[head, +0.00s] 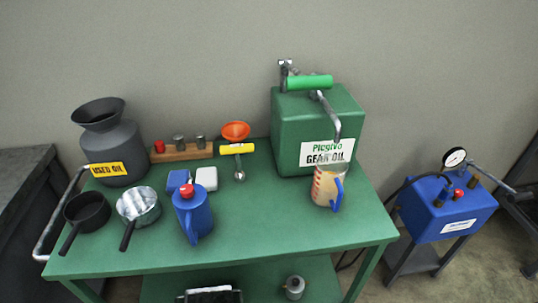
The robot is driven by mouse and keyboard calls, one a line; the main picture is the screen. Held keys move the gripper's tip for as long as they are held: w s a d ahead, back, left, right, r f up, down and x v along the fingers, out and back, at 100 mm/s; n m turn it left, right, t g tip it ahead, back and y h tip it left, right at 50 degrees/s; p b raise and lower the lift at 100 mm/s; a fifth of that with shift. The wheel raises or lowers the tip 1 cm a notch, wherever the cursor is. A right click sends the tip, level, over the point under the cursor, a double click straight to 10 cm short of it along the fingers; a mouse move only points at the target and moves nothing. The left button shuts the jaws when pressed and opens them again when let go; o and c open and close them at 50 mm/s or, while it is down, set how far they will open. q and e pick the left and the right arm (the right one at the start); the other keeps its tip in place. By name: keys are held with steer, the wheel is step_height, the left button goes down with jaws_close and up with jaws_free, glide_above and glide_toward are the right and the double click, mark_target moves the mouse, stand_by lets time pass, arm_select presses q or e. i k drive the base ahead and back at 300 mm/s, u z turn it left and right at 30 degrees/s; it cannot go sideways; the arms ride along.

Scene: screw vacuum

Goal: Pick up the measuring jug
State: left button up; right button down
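The measuring jug (325,188) is a see-through beaker with red markings, a beige tint and a blue handle on its right side. It appears upright near the right front part of the green cart's top (270,232). It is in front of the green gear oil box (290,128), below the bent metal spout (329,118). I cannot tell whether it touches the box. Neither of my grippers shows in the head view.
A blue can with a red cap (195,212), two pans (138,204) (88,211), a grey used oil container (110,148) and an orange funnel (235,130) stand left of the jug. A blue gauge unit (446,210) is at right. The cart's front middle is clear.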

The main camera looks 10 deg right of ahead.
mark_target(331, 170)
steer(key=z, duration=0.05)
steer(key=k, duration=0.5)
steer(key=u, duration=1.2)
steer(key=i, duration=0.9)
steer(key=z, duration=1.25)
